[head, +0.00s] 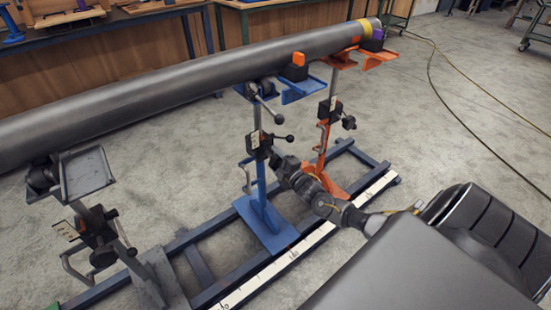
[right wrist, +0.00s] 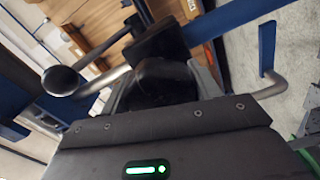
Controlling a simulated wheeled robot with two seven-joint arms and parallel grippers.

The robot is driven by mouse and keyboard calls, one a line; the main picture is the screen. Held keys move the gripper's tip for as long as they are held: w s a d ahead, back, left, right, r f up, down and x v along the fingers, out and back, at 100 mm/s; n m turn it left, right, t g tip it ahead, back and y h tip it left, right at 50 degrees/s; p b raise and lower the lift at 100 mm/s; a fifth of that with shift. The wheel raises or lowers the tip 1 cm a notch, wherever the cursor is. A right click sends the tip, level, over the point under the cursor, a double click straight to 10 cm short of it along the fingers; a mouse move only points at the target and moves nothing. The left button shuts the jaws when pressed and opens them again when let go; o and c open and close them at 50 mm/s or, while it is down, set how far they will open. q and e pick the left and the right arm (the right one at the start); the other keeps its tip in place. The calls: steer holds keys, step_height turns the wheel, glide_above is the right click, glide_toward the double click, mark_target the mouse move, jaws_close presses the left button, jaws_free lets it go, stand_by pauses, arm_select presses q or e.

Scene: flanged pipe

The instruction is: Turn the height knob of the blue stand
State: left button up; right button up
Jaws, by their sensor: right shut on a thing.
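The blue stand (head: 259,190) stands upright on the base frame under the pipe (head: 170,85). A black clamp block (head: 257,146) sits on its post. My right gripper (head: 278,163) reaches in from the right against this block. The right wrist view shows its two fingers (right wrist: 165,88) shut around the dark height knob (right wrist: 165,75), one on each side. In the head view the knob is mostly hidden by my gripper. My left gripper is not in view.
A lever with a black ball end (right wrist: 62,80) sticks out close to my right gripper. An orange stand (head: 323,140) stands just behind to the right, and a grey stand (head: 145,270) at front left. A white scale strip (head: 285,268) runs along the frame.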

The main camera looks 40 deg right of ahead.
steer(key=n+p, duration=0.1)
steer(key=n, duration=0.5)
steer(key=shift+r+n+p, duration=0.1)
steer(key=shift+n+p, duration=0.25)
steer(key=shift+n, duration=0.05)
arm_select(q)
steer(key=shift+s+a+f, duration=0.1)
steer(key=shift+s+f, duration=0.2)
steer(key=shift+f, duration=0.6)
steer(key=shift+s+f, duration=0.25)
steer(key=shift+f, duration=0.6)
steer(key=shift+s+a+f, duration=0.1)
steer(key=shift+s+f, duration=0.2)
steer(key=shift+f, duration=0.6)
arm_select(e)
steer(key=shift+n, duration=1.2)
steer(key=shift+a, duration=0.1)
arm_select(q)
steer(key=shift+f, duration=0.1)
arm_select(e)
steer(key=o, duration=1)
